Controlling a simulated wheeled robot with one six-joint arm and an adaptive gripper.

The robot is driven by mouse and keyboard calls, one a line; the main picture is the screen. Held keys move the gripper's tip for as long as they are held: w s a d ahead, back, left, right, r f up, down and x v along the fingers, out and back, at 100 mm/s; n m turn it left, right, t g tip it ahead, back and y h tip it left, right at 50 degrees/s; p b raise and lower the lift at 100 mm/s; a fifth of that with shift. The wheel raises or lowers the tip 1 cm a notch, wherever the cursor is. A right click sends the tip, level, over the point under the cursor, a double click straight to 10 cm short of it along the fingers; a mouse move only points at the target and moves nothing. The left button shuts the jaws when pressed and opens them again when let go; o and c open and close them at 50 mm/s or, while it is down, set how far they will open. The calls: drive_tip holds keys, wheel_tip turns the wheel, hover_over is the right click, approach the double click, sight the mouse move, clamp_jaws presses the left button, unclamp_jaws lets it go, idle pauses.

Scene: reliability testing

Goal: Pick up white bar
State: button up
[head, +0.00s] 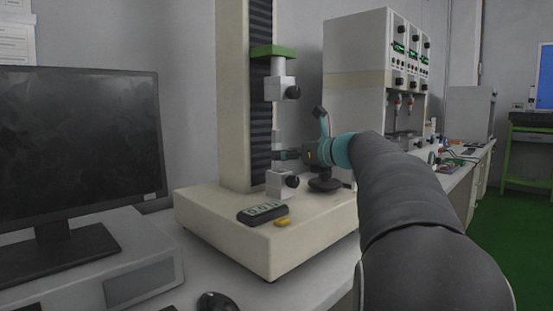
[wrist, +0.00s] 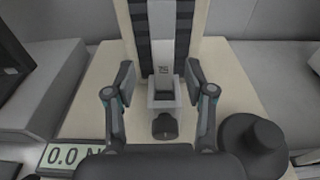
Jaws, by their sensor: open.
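A pale upright bar (wrist: 161,38), which I take to be the white bar, rises from the lower clamp (wrist: 165,98) of the test stand in the wrist view. In the head view the bar (head: 276,138) shows above my gripper (head: 286,155), below the upper clamp (head: 281,91). My gripper (wrist: 160,82) is open. In the wrist view its two dark finger pads stand left and right of the bar and clamp, with gaps on both sides. The bar's lower end is hidden, so I cannot tell how it is held.
The stand's cream base (head: 225,222) carries a force readout (head: 262,212), a small yellow object (head: 282,222) and a round black object (wrist: 252,140) right of my gripper. A monitor (head: 75,150) stands at left. A tall bench machine (head: 357,75) stands behind.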

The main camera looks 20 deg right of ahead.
sight(279, 147)
drive_tip(key=x, duration=0.4)
drive_tip(key=shift+w+d+r, duration=0.1)
drive_tip(key=shift+w+r, duration=0.1)
drive_tip(key=shift+w, duration=0.1)
clamp_jaws()
drive_tip(key=shift+s+r, duration=0.1)
drive_tip(key=shift+s+d+r+p, duration=0.15)
drive_tip(key=shift+r+p, duration=0.2)
drive_tip(key=shift+r, duration=0.25)
wheel_tip(279, 147, up, 6)
drive_tip(key=shift+s+f+p, duration=0.1)
drive_tip(key=shift+s+p, duration=0.05)
drive_tip(key=shift+p, duration=0.75)
drive_tip(key=f+b+v, duration=0.1)
drive_tip(key=f+v, duration=0.2)
drive_tip(key=v, duration=1.6)
drive_tip(key=shift+s, duration=0.25)
